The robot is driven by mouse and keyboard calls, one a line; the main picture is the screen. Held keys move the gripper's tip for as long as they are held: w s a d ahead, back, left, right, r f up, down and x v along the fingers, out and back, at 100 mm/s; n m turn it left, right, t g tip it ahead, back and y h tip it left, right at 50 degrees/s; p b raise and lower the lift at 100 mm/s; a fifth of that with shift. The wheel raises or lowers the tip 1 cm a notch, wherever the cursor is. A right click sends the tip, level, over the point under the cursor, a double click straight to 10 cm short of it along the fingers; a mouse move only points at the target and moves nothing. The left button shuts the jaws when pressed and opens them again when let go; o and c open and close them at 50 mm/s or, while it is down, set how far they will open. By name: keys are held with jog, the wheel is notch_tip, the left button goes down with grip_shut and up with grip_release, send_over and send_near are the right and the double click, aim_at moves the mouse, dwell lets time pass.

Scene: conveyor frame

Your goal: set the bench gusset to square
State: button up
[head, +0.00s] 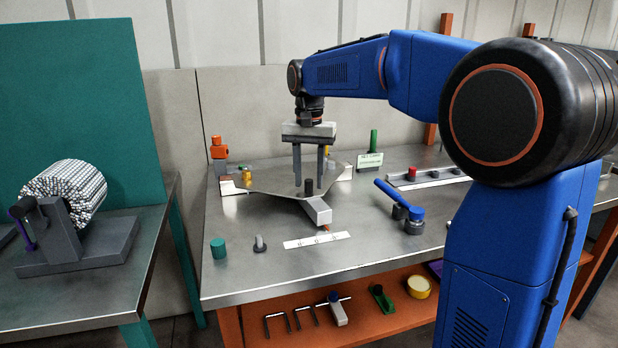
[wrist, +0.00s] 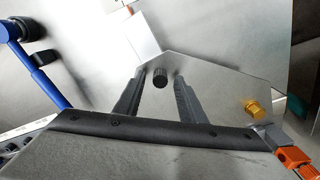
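The bench gusset appears to be the flat grey metal plate (head: 268,190) on the steel bench; it also shows in the wrist view (wrist: 215,85). A black ribbed knob (head: 308,187) stands upright on it, also in the wrist view (wrist: 160,75). A pale block (head: 318,211) with an orange tip sits at the plate's front corner. The tip points toward a white marked strip (head: 317,240); its marks are too small to read. My gripper (head: 309,174) is open above the plate, fingers pointing down. The knob shows between its fingertips in both views; I cannot tell whether they touch it.
An orange clamp-like fixture (head: 218,150) and a yellow knob (head: 247,176) are at the plate's left. A blue-handled lever (head: 392,193) is to the right. A teal cylinder (head: 218,248) and grey hook (head: 260,244) stand front left. A sign (head: 370,161) is behind.

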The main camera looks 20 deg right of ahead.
jog(key=shift+f, duration=0.1)
grip_shut()
jog(key=shift+a+m, duration=0.7)
jog(key=shift+a, duration=0.3)
grip_release()
jog(key=shift+s, duration=0.1)
notch_tip(320, 180, up, 18)
jog(key=shift+f, duration=0.25)
